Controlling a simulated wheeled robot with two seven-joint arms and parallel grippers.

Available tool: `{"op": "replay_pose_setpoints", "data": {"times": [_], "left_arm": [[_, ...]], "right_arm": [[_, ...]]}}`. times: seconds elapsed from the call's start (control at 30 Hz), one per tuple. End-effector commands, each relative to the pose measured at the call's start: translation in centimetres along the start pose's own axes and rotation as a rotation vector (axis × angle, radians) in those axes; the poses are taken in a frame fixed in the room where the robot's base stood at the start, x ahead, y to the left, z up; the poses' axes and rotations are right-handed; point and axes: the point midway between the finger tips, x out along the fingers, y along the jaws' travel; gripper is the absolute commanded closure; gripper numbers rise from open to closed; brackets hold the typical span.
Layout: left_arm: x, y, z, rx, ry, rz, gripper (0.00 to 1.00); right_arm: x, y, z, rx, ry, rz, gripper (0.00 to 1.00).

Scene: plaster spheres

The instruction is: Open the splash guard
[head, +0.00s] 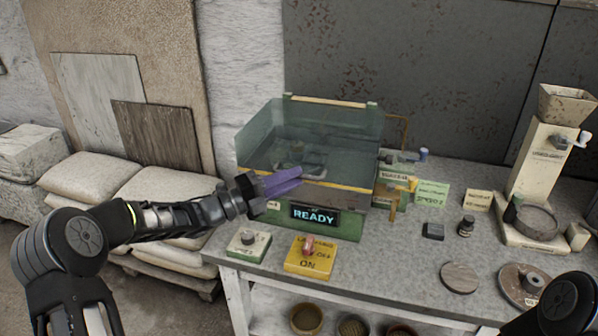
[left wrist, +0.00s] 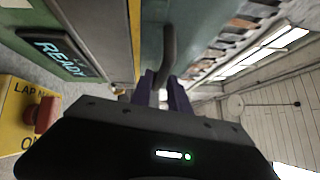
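The splash guard (head: 265,128) is a clear greenish box-shaped shield on a green machine (head: 345,226), with a yellow strip along its lower front edge. My left gripper (head: 299,178), with purple fingers, reaches in from the left to the guard's front, above the READY display (head: 314,216). In the left wrist view, a dark curved handle bar (left wrist: 169,45) runs between the purple fingers (left wrist: 164,92), which stand close on both sides of it and look shut on it. The exact contact is partly hidden by the gripper body. My right gripper is out of view.
Labels, small jars, discs and a hopper device (head: 541,165) occupy the table's right side. Sacks (head: 90,178) lie at left.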

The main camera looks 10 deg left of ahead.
Motion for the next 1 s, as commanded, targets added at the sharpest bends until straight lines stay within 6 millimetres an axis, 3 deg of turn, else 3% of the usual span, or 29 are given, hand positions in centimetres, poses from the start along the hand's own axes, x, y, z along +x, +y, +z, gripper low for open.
{"op": "replay_pose_setpoints", "data": {"times": [0.2, 0.47, 0.73, 1.0], "left_arm": [[2.1, -0.1, 0.0, 0.001, 0.0, -0.001, 0.78], [2.3, 0.0, 0.0, 0.001, 0.0, 0.0, 0.78], [2.3, 0.0, 0.0, 0.001, 0.0, 0.0, 0.99], [2.2, 0.0, 0.0, 0.0, 0.0, 0.0, 1.0]], "right_arm": [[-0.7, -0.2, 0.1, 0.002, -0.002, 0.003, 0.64], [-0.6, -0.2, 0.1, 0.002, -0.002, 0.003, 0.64], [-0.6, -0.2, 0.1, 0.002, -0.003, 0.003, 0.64], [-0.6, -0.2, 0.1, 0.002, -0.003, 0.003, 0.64]]}}
